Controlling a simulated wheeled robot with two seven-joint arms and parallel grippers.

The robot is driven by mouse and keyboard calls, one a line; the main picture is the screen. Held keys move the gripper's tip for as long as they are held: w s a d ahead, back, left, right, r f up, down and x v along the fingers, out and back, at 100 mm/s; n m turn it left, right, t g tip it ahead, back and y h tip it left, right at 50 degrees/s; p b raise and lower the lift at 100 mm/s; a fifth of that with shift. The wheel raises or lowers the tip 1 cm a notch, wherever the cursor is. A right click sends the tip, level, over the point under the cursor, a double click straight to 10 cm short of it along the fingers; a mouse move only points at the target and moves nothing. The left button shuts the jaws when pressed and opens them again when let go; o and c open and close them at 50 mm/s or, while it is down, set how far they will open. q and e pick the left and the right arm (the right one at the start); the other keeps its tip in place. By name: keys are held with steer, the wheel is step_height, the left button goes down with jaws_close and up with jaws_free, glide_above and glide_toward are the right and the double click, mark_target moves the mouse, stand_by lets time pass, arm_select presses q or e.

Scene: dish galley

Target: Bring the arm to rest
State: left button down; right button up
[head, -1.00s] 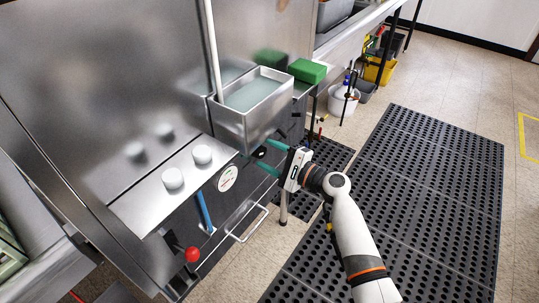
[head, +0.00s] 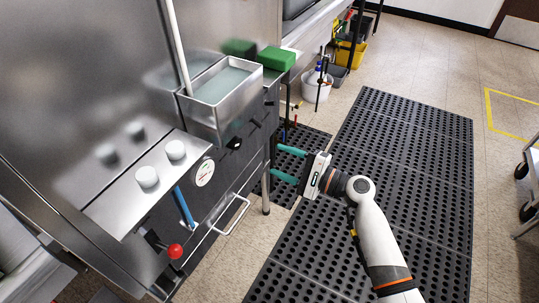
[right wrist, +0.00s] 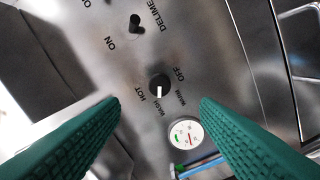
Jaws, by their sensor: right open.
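My right gripper (head: 288,163) is open and empty in the head view, held out over the black floor mat. Its two green fingers point left toward the front of the steel machine and stand apart from it. In the right wrist view the fingers (right wrist: 160,120) are spread wide. Between them, on the machine's panel, is a black knob (right wrist: 159,86) with a white mark, with lettering around it that includes HOT, WASH and OFF. A round white gauge (right wrist: 186,134) is below it, and it also shows in the head view (head: 204,173). My left gripper is not in view.
A steel tank of water (head: 223,98) juts from the machine beside a green block (head: 276,60). A red ball-ended lever (head: 175,251) and a bar handle (head: 232,215) stick out low. Black mats (head: 400,150) cover the floor. A cart (head: 528,185) stands at the right edge.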

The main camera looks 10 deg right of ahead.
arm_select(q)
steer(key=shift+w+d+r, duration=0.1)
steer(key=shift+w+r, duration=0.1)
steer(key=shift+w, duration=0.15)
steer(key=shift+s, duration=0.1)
